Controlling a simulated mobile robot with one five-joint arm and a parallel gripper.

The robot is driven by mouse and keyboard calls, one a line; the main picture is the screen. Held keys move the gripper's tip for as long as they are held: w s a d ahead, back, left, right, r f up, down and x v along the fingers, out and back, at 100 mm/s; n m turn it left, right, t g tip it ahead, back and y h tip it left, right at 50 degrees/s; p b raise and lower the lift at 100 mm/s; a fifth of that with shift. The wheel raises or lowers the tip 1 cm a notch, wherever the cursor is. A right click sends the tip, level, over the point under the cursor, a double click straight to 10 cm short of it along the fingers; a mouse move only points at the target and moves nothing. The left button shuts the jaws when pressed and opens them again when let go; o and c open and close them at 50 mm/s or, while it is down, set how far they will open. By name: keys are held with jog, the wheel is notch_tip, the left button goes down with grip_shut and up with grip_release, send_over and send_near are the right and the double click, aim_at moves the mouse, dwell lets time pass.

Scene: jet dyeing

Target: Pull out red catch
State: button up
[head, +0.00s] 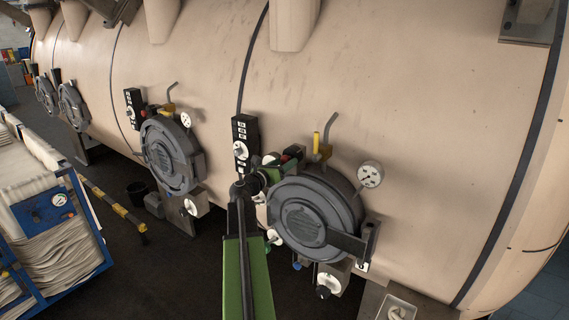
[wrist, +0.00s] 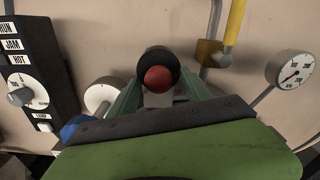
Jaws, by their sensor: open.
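The red catch (wrist: 159,79) shows in the wrist view as a round red knob in front of a black round collar (wrist: 158,62) on the beige vessel wall. My gripper (wrist: 161,86) is open, with one green finger on each side of the knob. I cannot tell whether either finger touches it. In the head view my gripper (head: 280,163) is at the upper left of the nearer round grey door (head: 313,218).
A black control box (head: 244,140) with a dial is just left of my gripper. A yellow-handled valve (head: 318,141) and a pressure gauge (head: 370,174) are to the right. A blue knob (wrist: 75,128) is at lower left in the wrist view. A blue cart (head: 62,225) stands far left.

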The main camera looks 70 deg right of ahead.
jog(key=shift+d, duration=0.15)
jog(key=shift+c, duration=0.5)
grip_shut()
dwell(0.9)
